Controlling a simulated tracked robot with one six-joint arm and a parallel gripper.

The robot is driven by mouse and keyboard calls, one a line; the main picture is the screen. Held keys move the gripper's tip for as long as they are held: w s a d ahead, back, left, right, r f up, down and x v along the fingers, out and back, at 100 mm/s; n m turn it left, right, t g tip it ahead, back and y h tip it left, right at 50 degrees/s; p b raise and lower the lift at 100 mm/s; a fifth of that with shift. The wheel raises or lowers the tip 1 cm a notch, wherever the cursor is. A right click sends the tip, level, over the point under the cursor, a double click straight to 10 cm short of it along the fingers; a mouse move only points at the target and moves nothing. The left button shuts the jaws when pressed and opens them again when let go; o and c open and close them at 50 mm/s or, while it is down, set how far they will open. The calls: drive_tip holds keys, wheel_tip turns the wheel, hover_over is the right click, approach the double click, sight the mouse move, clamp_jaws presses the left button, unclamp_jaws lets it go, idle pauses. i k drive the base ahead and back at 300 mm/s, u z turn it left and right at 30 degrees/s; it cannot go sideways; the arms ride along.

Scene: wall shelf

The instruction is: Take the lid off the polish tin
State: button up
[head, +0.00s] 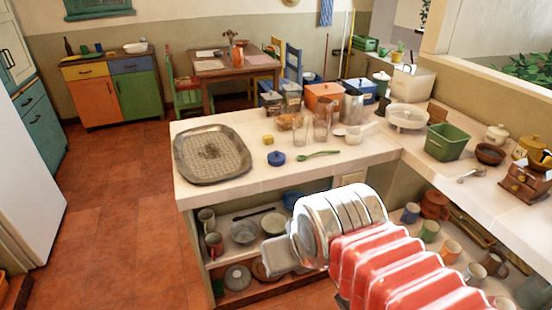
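A small round dark-blue item (276,158) lies on the white counter (235,190), left of a green spoon. It looks like a lidded tin or a lid with a small knob; I cannot tell for sure whether it is the polish tin. No other clear polish tin shows. My gripper (278,255) is at the end of my red and silver arm, in front of the lower shelf and below the counter edge in the picture. It is apart from the blue item. Its fingers are mostly hidden by the wrist, so its opening does not show.
A metal tray (212,154) covers the counter's left end. Bowls and mugs fill the shelf below. The counter's front strip is clear. A green tub (447,142) stands right.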

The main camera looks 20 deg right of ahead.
sight(276, 156)
drive_tip(key=k, duration=0.65)
drive_tip(key=z, duration=0.1)
drive_tip(key=i, duration=1.9)
drive_tip(key=u, duration=0.65)
